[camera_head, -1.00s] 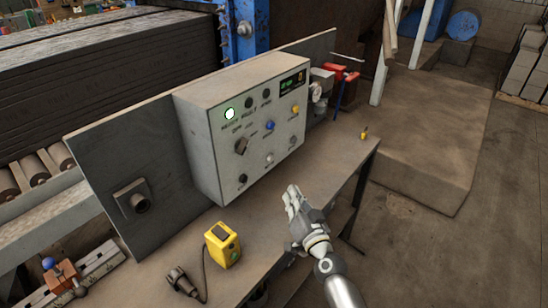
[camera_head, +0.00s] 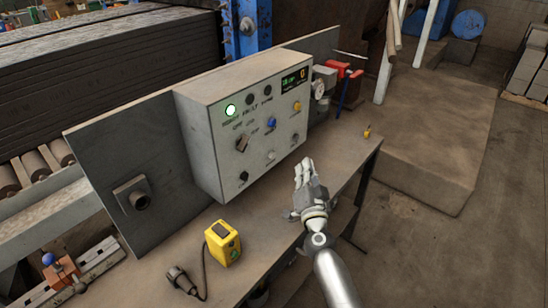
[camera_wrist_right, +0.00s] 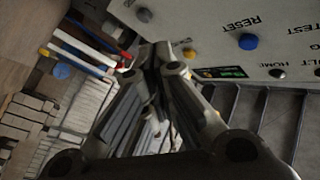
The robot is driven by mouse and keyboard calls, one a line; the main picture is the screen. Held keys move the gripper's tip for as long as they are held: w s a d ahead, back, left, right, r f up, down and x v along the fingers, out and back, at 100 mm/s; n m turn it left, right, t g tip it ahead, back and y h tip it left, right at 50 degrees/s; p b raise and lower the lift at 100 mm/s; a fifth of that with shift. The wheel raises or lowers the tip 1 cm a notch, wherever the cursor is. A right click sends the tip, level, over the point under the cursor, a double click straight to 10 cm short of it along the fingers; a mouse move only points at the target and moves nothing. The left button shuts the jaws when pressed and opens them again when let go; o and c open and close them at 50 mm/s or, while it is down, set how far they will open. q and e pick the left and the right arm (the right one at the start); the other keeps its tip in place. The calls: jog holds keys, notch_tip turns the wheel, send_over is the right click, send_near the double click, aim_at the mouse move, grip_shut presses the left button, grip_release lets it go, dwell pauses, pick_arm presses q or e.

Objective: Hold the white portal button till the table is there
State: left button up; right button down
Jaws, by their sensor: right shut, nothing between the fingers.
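The grey control box (camera_head: 215,150) stands on the workbench. Its front carries two pale, whitish buttons, one lower middle (camera_head: 270,156) and one at the right (camera_head: 296,138) below a yellow button. I cannot read which is the portal button. In the right wrist view a pale button (camera_wrist_right: 145,15) shows at the top, near the blue button (camera_wrist_right: 248,41) marked RESET. My right gripper (camera_head: 304,165) is shut and empty, in front of the box's lower right and apart from it; its fingertips (camera_wrist_right: 156,48) point up in the wrist view. My left gripper is not in view.
A yellow device (camera_head: 222,243) with a cable and plug lies on the bench (camera_head: 270,225) at the front left. A green lamp (camera_head: 231,110) is lit.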

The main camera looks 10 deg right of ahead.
aim_at(273, 155)
jog(key=w+a+b, duration=0.1)
jog(key=w+a, duration=0.3)
jog(key=w, duration=0.1)
jog(key=shift+b, duration=0.3)
jog(key=shift+w+a, duration=0.1)
jog(key=shift+w, duration=0.05)
dwell(1.1)
jog(key=shift+w+a, duration=0.25)
jog(key=shift+w, duration=0.05)
jog(key=shift+w+a, duration=0.3)
dwell(3.2)
jog(key=shift+s+d, duration=0.1)
jog(key=shift+s+d+p, duration=0.4)
jog(key=shift+s+d, duration=0.1)
jog(key=shift+s, duration=0.1)
